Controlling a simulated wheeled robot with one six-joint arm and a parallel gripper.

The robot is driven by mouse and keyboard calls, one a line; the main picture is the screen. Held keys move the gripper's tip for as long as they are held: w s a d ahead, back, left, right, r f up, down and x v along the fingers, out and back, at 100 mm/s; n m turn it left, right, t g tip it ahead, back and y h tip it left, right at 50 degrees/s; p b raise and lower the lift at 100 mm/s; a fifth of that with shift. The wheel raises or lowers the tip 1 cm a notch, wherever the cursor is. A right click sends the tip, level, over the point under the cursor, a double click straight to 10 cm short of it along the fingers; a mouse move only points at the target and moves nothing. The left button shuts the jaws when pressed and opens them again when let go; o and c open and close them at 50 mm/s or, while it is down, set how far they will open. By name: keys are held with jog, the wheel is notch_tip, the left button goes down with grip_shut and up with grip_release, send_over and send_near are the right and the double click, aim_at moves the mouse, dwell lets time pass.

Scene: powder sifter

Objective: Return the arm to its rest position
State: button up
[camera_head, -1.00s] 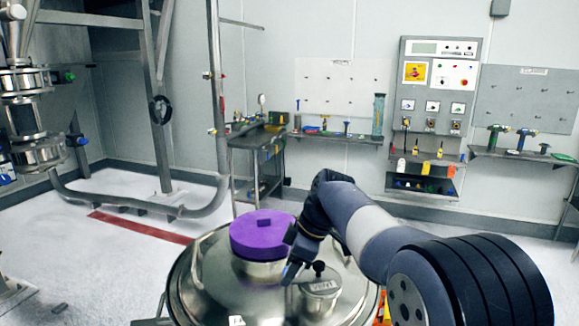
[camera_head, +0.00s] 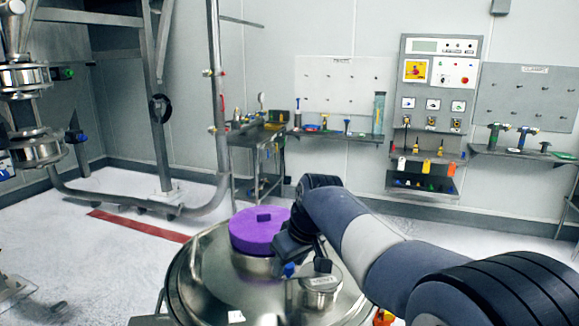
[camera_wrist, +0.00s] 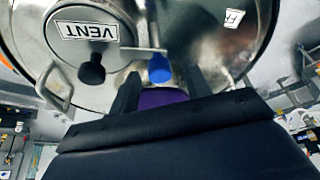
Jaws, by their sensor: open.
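My arm reaches from the right over a round steel vessel (camera_head: 205,300) in the camera_head view. My gripper (camera_wrist: 160,88) is open above the vessel lid, with its two dark fingers apart. In the camera_wrist view, part of a purple cap (camera_wrist: 160,99) shows between and behind the fingers, not visibly gripped. The cap (camera_head: 258,232) sits on the vessel's neck in the camera_head view, just left of my wrist. The fingertips are largely hidden there by the wrist.
A small lid marked VENT (camera_wrist: 82,40) with a black knob (camera_wrist: 92,70) is close by, as is a blue knob (camera_wrist: 160,69). A dark bench (camera_head: 252,140) and a tool wall stand behind. Open floor (camera_head: 110,255) lies left of the vessel.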

jog(key=shift+s+a+m+t+h+b, duration=0.1)
jog(key=shift+m+t+h+b, duration=0.35)
jog(key=shift+m, duration=1.35)
jog(key=shift+a+m+t+h+b, duration=0.15)
jog(key=shift+m+h+b, duration=0.25)
jog(key=shift+m+h, duration=0.95)
jog(key=shift+s+d+r+m+y, duration=0.1)
jog(key=shift+s+r+m+y, duration=0.05)
jog(key=shift+r+m+y, duration=0.35)
